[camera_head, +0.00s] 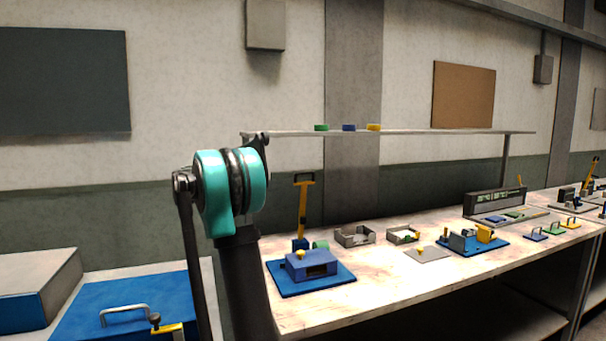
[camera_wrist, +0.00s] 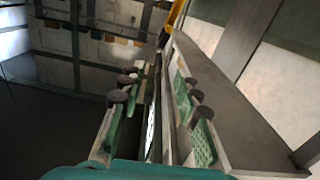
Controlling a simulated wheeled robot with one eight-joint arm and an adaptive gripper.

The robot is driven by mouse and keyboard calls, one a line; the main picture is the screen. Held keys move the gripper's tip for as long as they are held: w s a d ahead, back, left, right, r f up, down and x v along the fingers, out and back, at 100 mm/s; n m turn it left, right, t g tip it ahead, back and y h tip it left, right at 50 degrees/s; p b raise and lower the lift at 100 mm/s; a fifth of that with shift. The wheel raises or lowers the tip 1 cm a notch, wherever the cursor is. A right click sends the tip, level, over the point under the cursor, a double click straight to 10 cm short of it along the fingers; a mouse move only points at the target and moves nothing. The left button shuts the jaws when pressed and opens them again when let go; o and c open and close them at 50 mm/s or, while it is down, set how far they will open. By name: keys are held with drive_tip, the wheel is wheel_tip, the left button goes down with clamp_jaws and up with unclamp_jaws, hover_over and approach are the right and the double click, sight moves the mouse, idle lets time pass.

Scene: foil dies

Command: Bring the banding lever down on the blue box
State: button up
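The blue box (camera_head: 318,263) sits on a blue baseplate (camera_head: 339,277) at the near left end of the bench, with a yellow knob on top and a dark slot in its front. The banding lever (camera_head: 303,206) stands upright behind it, a yellow bar with a dark crosswise handle at its top. Nothing touches the lever in the head view. My gripper (camera_wrist: 163,65) shows only in the wrist view, as two long fingers with green pads, close together towards their tips. I cannot tell whether they meet. A yellow bar (camera_wrist: 176,12) shows beyond the tips.
A shelf (camera_head: 450,132) with small coloured rings runs above the bench (camera_head: 385,287). Grey trays (camera_head: 355,236), a second blue fixture (camera_head: 473,242) and handled plates stand to the right. A blue panel with a metal handle (camera_head: 125,312) lies at lower left.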

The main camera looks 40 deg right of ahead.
sight(300, 173)
drive_tip(key=x, duration=1.7)
drive_tip(key=shift+s+d, duration=0.1)
drive_tip(key=shift+s, duration=0.05)
drive_tip(key=shift+c, duration=0.2)
clamp_jaws()
